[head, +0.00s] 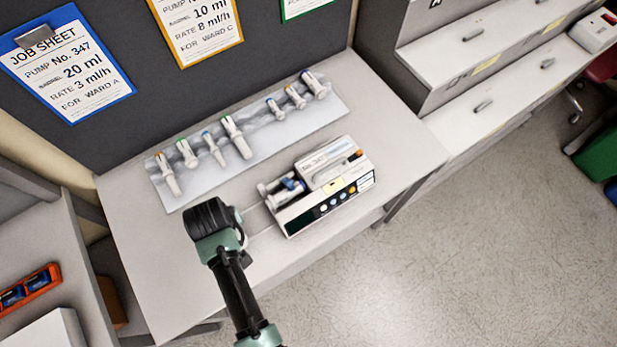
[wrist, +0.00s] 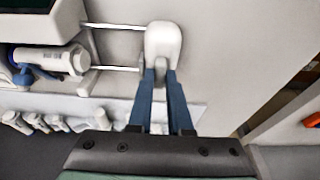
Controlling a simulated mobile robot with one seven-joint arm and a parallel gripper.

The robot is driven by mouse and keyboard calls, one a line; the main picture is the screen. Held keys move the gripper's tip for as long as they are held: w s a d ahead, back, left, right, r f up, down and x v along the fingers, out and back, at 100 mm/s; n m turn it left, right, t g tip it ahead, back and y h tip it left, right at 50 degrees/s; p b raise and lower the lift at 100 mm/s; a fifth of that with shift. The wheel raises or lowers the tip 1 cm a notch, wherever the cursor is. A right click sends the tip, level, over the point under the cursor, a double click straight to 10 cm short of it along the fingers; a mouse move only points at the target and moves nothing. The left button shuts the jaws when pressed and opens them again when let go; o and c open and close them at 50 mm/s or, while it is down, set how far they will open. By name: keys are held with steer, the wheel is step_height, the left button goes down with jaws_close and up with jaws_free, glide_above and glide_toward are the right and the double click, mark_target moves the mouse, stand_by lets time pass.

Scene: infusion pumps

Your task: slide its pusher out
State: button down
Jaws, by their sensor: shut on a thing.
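The infusion pump (head: 328,181), marked No. 347, sits on the table with dark round-buttoned front panel facing the room. Two thin metal rods run out of its left side to the white pusher block (wrist: 164,42), and they show as rods in the wrist view (wrist: 112,68). My gripper (wrist: 162,78) has its two blue fingers shut on the pusher's lower part. The pusher stands well apart from the pump body. A white syringe (wrist: 48,60) with a blue clamp lies in the pump's cradle. In the head view my wrist hides the pusher and my fingertips.
A pale rack (head: 335,108) with several syringes lies along the back of the table, behind the pump. Job sheets, one with a blue border (head: 68,65), hang on the dark panel. Bare tabletop (head: 150,265) lies left of my wrist.

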steer(key=shift+s+a, duration=0.15)
steer(key=shift+a, duration=0.15)
steer(key=c, duration=0.9)
jaws_free()
step_height(320, 180, up, 7)
steer(key=p, duration=0.7)
